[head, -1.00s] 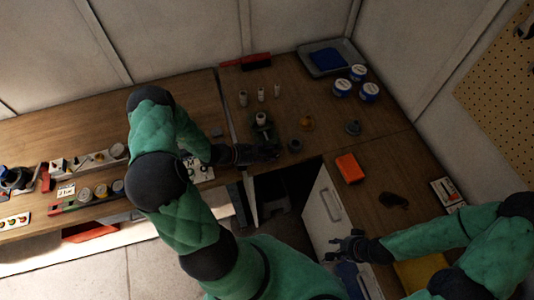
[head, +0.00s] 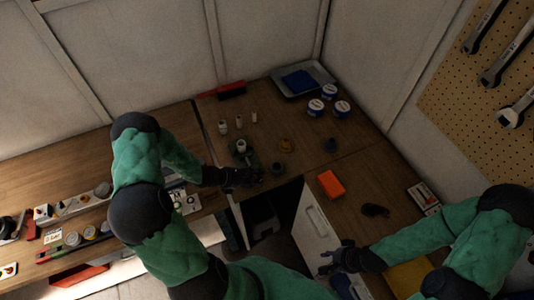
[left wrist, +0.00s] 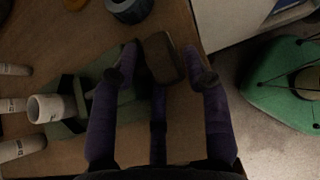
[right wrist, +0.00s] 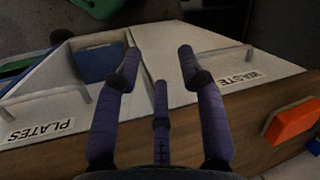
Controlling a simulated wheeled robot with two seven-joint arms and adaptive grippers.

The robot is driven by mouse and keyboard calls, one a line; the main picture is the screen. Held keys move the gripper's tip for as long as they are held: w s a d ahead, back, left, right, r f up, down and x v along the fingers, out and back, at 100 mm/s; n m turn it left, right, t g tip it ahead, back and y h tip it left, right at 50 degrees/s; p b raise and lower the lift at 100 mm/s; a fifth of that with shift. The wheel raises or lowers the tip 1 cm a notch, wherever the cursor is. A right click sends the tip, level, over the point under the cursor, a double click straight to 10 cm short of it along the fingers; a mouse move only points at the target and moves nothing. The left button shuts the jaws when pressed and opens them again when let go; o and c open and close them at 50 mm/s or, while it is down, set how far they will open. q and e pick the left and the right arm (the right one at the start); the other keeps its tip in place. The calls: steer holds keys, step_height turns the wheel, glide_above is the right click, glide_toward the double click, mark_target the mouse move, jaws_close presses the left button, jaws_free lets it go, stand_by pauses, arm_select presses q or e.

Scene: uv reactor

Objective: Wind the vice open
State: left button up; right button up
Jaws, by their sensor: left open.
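The green vice (left wrist: 70,120) stands on the bench near its front edge. A pale cylinder (left wrist: 50,107) sits at the vice in the left wrist view. The vice is small and dark in the head view, partly behind my left gripper (head: 256,177). My left gripper is open, and in its wrist view (left wrist: 165,65) a dark brown block lies between the fingertips, (left wrist: 162,57) probably the vice's handle. I cannot tell whether the fingers touch it. My right gripper (head: 335,260) is open and empty, above the cabinet fronts (right wrist: 160,85) in its wrist view.
Bins labelled PLATES (right wrist: 40,128) and WASTE (right wrist: 240,77) have handles below my right gripper. An orange box (head: 330,184) lies on the right bench. Several small pale cylinders (head: 239,122), white-lidded tubs (head: 328,92) and a grey tray (head: 310,75) stand behind the vice.

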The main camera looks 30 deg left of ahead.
mark_target(259, 175)
arm_select(q)
steer(key=g+y+p, duration=0.1)
steer(key=p, duration=0.1)
steer(key=r+g+y+p, duration=0.1)
steer(key=p, duration=0.2)
steer(key=d+g+y+p, duration=0.1)
steer(key=g+p, duration=0.1)
steer(key=p, duration=0.1)
steer(key=shift+w+r+y, duration=0.15)
steer(key=shift+w+y, duration=0.15)
steer(key=shift+w, duration=0.1)
steer(key=shift+w+g+y+p, duration=0.2)
steer(key=shift+g+y+p, duration=0.35)
steer(key=shift+g, duration=0.25)
steer(key=shift+d+g+y, duration=0.15)
steer(key=shift+g+y, duration=0.3)
steer(key=shift+g, duration=0.05)
steer(key=shift+w+d+f+g+y+b, duration=0.1)
steer(key=shift+w+f+g+y+b, duration=0.05)
steer(key=shift+g+y+b, duration=0.35)
steer(key=shift+w+d+f+g+y+b, duration=0.1)
steer(key=shift+w+f+g+y+b, duration=0.05)
steer(key=shift+g+y+b, duration=0.3)
steer(key=b, duration=0.1)
steer(key=g+y+b, duration=0.2)
steer(key=shift+w+d+f+g+b, duration=0.1)
steer(key=shift+w+d+g+b, duration=0.15)
steer(key=shift+w+b, duration=0.1)
steer(key=v, duration=1.1)
